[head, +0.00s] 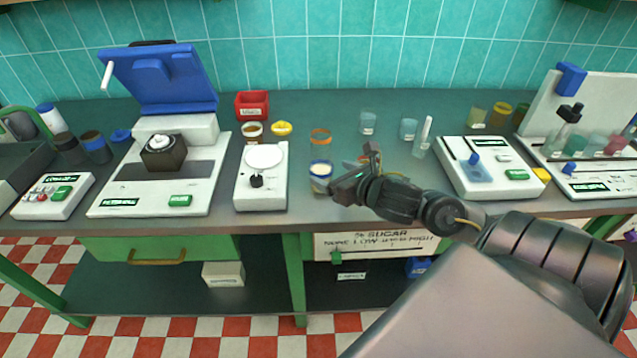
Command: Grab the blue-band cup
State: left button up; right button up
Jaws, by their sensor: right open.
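A clear cup with a blue band (320,177) and pale contents stands upright on the dark counter near its front edge, right of the white scale. My right gripper (350,172) is open just to the right of this cup, with one fingertip close to the cup's lower right side. I cannot tell whether they touch. Nothing shows between its fingers. A darker cup with a blue rim (96,148) stands at the far left. My left gripper is out of view.
An orange-band cup (320,137) stands just behind the blue-band cup. The white scale (260,190) is close on the left. Clear cups (368,122) and a tube (424,135) stand behind my right arm. Machines stand on both sides.

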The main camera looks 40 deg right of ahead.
aim_at(315, 165)
jog(key=shift+w, duration=0.15)
jog(key=shift+w+p, duration=0.3)
jog(key=shift+w, duration=0.15)
jog(key=p+x, duration=0.1)
jog(key=x, duration=0.2)
jog(key=shift+w+a+f, duration=0.1)
jog(key=shift+w, duration=0.25)
jog(key=shift+w+f, duration=0.2)
jog(key=shift+w, duration=0.1)
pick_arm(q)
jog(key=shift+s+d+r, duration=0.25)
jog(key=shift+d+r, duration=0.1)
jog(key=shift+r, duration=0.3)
pick_arm(e)
jog(key=shift+c, duration=1.3)
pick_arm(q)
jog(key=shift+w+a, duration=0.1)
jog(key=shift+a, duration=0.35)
pick_arm(e)
jog(key=c, duration=0.9)
jog(key=shift+r, duration=0.1)
